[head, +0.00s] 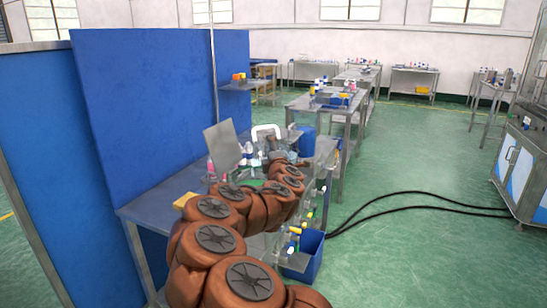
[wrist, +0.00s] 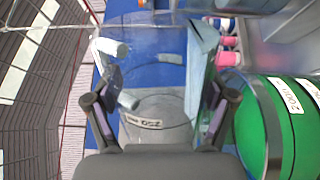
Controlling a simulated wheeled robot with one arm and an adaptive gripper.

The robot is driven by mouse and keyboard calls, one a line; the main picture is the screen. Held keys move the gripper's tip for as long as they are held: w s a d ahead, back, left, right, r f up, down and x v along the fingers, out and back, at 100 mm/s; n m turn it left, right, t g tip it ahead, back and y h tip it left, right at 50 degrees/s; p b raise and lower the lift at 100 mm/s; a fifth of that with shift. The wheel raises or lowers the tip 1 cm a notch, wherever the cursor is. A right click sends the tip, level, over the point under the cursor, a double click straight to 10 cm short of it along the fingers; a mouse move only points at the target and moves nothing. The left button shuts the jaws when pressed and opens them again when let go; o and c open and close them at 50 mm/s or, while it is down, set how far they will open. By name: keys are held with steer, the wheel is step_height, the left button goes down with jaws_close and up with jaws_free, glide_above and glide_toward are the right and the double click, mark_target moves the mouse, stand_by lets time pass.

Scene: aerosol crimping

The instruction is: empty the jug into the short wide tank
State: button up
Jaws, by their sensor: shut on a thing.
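A clear, see-through vessel, which looks like the jug (wrist: 150,55), stands between the fingers of my gripper (wrist: 160,108) in the wrist view. My gripper is shut on it, a finger on each side. A white label with upside-down figures shows through its lower part. I cannot tell how much liquid it holds. A wide round vessel with green inside (wrist: 262,125) and white labels is close on the right; I cannot tell whether it is the short wide tank. In the head view my arm hides much of the bench there.
The steel bench (head: 150,212) carries bottles and a grey panel (head: 222,147). A blue partition (head: 145,90) stands behind it. A blue bin (head: 304,258) is at the bench's front. Pink-capped bottles (wrist: 228,58) show in the wrist view. Green floor is open at right, crossed by black hoses (head: 420,203).

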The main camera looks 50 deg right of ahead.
steer(key=shift+w+a+r+n+b, duration=0.25)
steer(key=shift+a+r+n+b, duration=0.15)
steer(key=shift+n, duration=0.25)
steer(key=shift+w+a+r+n+b, duration=0.15)
steer(key=shift+w+r+n+b, duration=0.1)
steer(key=shift+n+b, duration=0.3)
stand_by(1.1)
steer(key=shift+s+d+f+m+p, duration=0.2)
steer(key=shift+s+d+m+p, duration=0.15)
steer(key=shift+m, duration=0.45)
steer(key=shift+s+d+f+m+p, duration=0.15)
steer(key=shift+s+d+m+p, duration=0.15)
steer(key=shift+m, duration=0.5)
steer(key=shift+s+d+r+m+p, duration=0.15)
steer(key=shift+s+m+p, duration=0.05)
steer(key=shift+m+p, duration=0.6)
steer(key=shift+s+d+m+p, duration=0.25)
steer(key=shift+m+p, duration=0.1)
steer(key=shift+m, duration=0.65)
